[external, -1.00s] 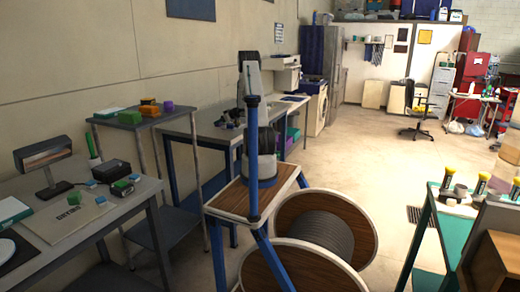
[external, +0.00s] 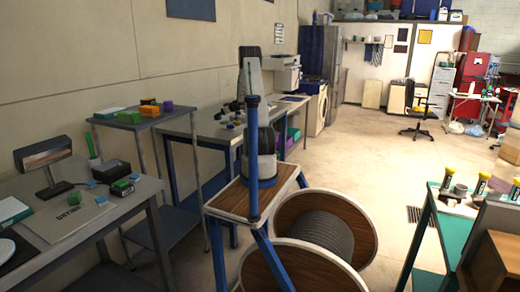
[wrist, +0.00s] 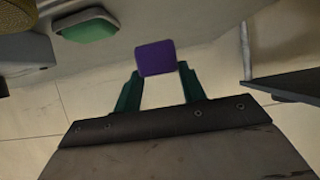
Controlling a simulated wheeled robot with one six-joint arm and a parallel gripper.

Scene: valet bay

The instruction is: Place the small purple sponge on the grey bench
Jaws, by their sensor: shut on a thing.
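In the wrist view the small purple sponge (wrist: 155,58) sits between the green fingertips of my gripper (wrist: 157,72), which is shut on it. A pale floor shows below and around it. In the external view my gripper and the held sponge cannot be made out; my column and arm stand in the way. A grey bench (external: 207,126) with blue legs stands behind my arm, with several small items on its top. Another grey bench (external: 134,207) is at the left front. I cannot tell which one the task names.
A grey stand (external: 188,117) at left holds green, orange and purple blocks (external: 168,106). A lamp (external: 44,160) and dark boxes crowd the left front bench. In the wrist view a green item (wrist: 90,27) lies upper left and a dark panel (wrist: 285,85) at right. Open floor (external: 370,150) lies right.

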